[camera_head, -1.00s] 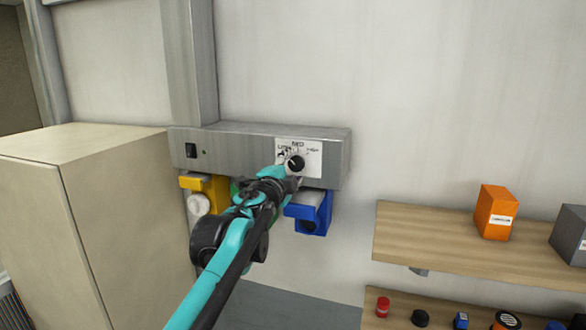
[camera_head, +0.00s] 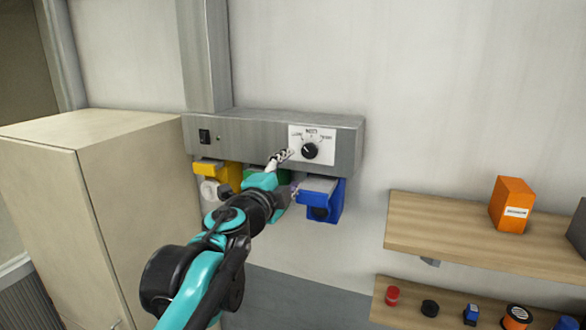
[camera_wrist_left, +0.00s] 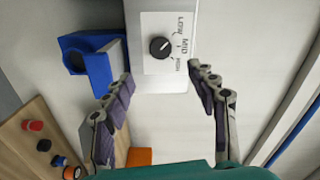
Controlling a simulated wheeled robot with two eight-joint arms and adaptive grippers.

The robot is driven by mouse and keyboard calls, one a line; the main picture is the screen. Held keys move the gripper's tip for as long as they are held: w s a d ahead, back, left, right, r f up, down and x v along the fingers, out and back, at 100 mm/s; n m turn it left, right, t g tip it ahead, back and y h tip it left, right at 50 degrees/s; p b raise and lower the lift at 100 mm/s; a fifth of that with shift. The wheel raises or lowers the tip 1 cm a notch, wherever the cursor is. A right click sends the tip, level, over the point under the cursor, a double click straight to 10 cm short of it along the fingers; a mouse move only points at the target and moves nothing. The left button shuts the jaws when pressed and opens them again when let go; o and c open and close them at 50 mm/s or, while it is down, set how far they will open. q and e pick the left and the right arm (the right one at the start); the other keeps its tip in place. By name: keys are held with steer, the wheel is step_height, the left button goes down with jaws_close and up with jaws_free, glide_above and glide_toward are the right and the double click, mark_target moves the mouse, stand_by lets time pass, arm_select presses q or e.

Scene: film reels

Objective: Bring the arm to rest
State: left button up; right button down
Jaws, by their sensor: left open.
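My left gripper (camera_wrist_left: 166,82) is open and empty in the left wrist view, its two fingers spread to either side of the dial plate. In the head view my left gripper (camera_head: 287,172) is in front of the grey control box, just lower left of the black knob (camera_head: 310,151). The knob also shows in the left wrist view (camera_wrist_left: 159,48), apart from the fingers. Its white plate (camera_head: 325,136) has several labels, with LOW, MID and HIGH legible in the wrist view. My right gripper is not in view.
The grey box (camera_head: 255,133) has a black switch (camera_head: 204,136). Yellow (camera_head: 222,175), green and blue (camera_head: 325,196) holders hang beneath it. A beige cabinet (camera_head: 110,200) stands left. Wooden shelves (camera_head: 450,231) at right carry an orange box (camera_head: 510,204) and several small items.

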arm_select(q)
steer(key=s+a+f+n+g+y+b, duration=0.1)
steer(key=s+a+f+n+y+b, duration=0.35)
steer(key=f, duration=0.75)
steer(key=s+a+f+n+g+y+b, duration=0.15)
steer(key=a+f+n+b, duration=0.35)
steer(key=a+f+b, duration=0.5)
steer(key=s+a+f+n+g+y+b, duration=0.1)
steer(key=s+a+f+n+y+b, duration=0.25)
steer(key=f, duration=0.95)
steer(key=s+d+f+n+g+h+b, duration=0.1)
steer(key=s+f+b, duration=0.4)
steer(key=f, duration=0.7)
steer(key=s+d+f+n+g+h+b, duration=0.1)
steer(key=s+f+b, duration=0.5)
steer(key=f, duration=0.7)
steer(key=s+d+f+n+g+h+b, duration=0.2)
steer(key=s+f+n+g+b, duration=0.2)
steer(key=f, duration=0.8)
steer(key=s+b, duration=0.2)
steer(key=shift+s+d+f+g, duration=0.2)
steer(key=shift+s+f+g, duration=0.1)
steer(key=shift+s+g, duration=0.05)
